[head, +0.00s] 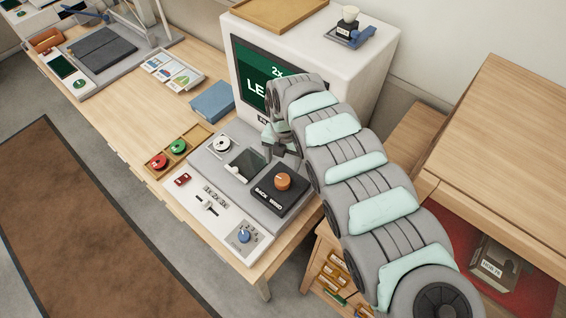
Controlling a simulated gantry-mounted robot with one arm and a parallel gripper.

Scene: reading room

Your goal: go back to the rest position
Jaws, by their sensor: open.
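My gripper (283,150) hangs at the end of my grey and pale-green arm, just above the back right part of the control console and in front of the monitor. It is small in the head view and partly hidden by the arm. It appears open and I see nothing held in it. The console (245,236) sits on the wooden desk, with an orange-brown knob (283,181), a white reel (222,144), a dark glass plate (246,165), a slider (208,207) and a blue knob (243,236).
The monitor (378,60) stands close behind my gripper, with a wooden tray (275,10) on top. A small tray (188,147) with red and green reels and a blue box (212,101) lie left of it. A wooden cabinet (500,130) is at right.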

